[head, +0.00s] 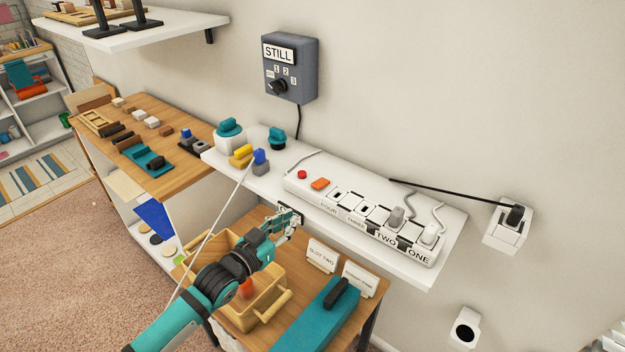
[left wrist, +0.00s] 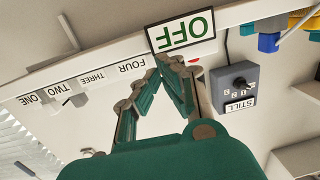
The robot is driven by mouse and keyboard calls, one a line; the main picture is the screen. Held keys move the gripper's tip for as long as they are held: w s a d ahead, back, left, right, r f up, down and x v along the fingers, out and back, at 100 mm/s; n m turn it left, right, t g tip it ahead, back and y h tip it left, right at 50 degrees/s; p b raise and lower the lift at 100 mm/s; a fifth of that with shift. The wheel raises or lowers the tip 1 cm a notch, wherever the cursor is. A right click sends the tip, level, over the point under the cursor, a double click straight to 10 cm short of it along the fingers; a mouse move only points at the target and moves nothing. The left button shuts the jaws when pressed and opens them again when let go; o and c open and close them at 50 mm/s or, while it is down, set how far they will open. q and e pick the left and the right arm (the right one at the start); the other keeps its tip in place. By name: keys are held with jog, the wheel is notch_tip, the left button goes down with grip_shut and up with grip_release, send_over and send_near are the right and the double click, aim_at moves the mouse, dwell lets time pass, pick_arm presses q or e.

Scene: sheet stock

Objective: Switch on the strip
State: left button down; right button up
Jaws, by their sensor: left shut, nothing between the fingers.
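The white power strip (head: 345,205) lies on the wall shelf, with a red round part (head: 302,174) and an orange switch (head: 320,184) at its left end. Its sockets are labelled FOUR, THREE, TWO and ONE; plugs stand at TWO (head: 396,216) and ONE (head: 429,233). My left gripper (head: 291,218) is shut and empty, just in front of the shelf's front edge, below the strip's left end. In the left wrist view, upside down, its fingertips (left wrist: 172,62) are close to an OFF card (left wrist: 181,32); I cannot tell if they touch. My right gripper is out of view.
A grey STILL box (head: 290,68) with a knob hangs on the wall above. A blue-topped piece (head: 260,158) stands left of the strip. Below are a wooden crate (head: 285,304) and card stands (head: 322,256). A wall socket (head: 508,226) is at right.

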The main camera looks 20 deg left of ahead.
pick_arm(q)
notch_tip(320, 180, up, 8)
jog(key=w+t+h, duration=0.1)
jog(key=t, duration=0.1)
jog(key=shift+w+a+r+m+h, duration=0.15)
jog(key=shift+w+a+m+h, duration=0.1)
jog(key=shift+m+h, duration=0.15)
jog(key=r+p, duration=0.2)
jog(key=p, duration=0.1)
send_over(312, 191)
jog(key=shift+f, duration=0.15)
notch_tip(312, 191, down, 3)
jog(key=shift+w+f, duration=0.1)
jog(key=shift+w, duration=0.05)
jog(key=shift+s+f+p, duration=0.2)
jog(key=shift+f+p, duration=0.15)
jog(key=shift+f, duration=0.15)
